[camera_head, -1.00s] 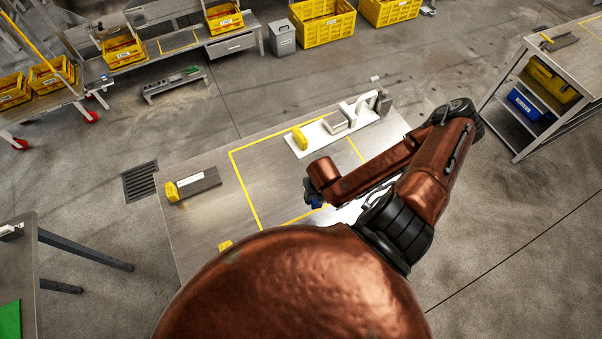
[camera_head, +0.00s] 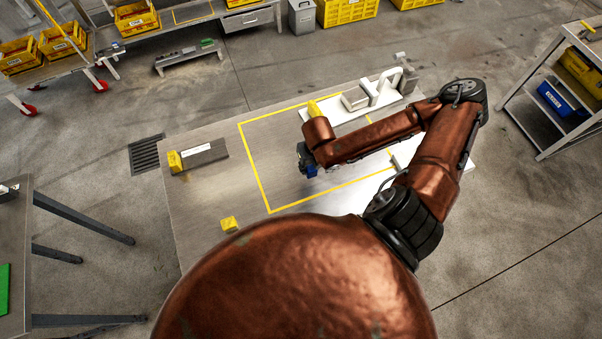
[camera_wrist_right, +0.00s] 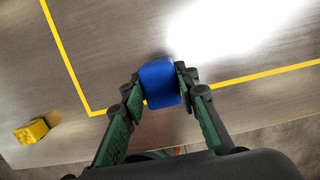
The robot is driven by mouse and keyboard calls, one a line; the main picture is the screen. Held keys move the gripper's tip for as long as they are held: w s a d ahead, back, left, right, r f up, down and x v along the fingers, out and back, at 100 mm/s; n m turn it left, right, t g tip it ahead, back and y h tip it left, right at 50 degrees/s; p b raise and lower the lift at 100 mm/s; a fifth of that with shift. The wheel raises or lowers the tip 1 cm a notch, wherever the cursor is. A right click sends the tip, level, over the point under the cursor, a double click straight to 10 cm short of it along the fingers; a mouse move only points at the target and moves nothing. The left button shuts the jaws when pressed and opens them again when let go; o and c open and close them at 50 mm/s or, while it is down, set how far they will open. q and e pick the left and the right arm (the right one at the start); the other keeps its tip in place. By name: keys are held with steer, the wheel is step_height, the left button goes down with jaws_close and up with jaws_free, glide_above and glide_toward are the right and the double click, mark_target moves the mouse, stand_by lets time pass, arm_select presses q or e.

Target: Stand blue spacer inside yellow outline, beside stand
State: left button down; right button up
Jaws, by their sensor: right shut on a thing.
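The blue spacer (camera_wrist_right: 160,84) is a rounded blue piece between the green fingers of my right gripper (camera_wrist_right: 158,88) in the wrist view. In the head view my right gripper (camera_head: 308,168) hangs over the left-middle of the yellow outline (camera_head: 253,167), with a bit of blue showing. In the wrist view the outline's corner (camera_wrist_right: 92,113) lies just left of the spacer. I cannot tell the spacer's height above the table. A white fixture (camera_head: 375,92) with upright parts, possibly the stand, is at the outline's far right. My left gripper is not in view.
A yellow block (camera_head: 230,224) sits outside the outline near the front; it also shows in the wrist view (camera_wrist_right: 31,131). A grey block (camera_head: 204,155) with a yellow end piece lies left of the outline. A yellow piece on the white plate is partly hidden by my arm.

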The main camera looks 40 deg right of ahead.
steer(key=w+f, duration=0.2)
steer(key=f, duration=0.1)
steer(key=w+f, duration=0.1)
steer(key=shift+w+a+f, duration=0.15)
steer(key=shift+w+a, duration=0.1)
steer(key=shift+w, duration=0.05)
steer(key=shift+w+f, duration=0.15)
steer(key=shift+f, duration=1.55)
steer(key=shift+f, duration=0.1)
steer(key=o, duration=1.1)
steer(key=shift+o, duration=0.2)
steer(key=r, duration=0.4)
steer(key=s+r, duration=0.1)
steer(key=r, duration=0.7)
steer(key=shift+s+a+p, duration=0.25)
steer(key=shift+s+p, duration=0.1)
steer(key=shift+s, duration=0.05)
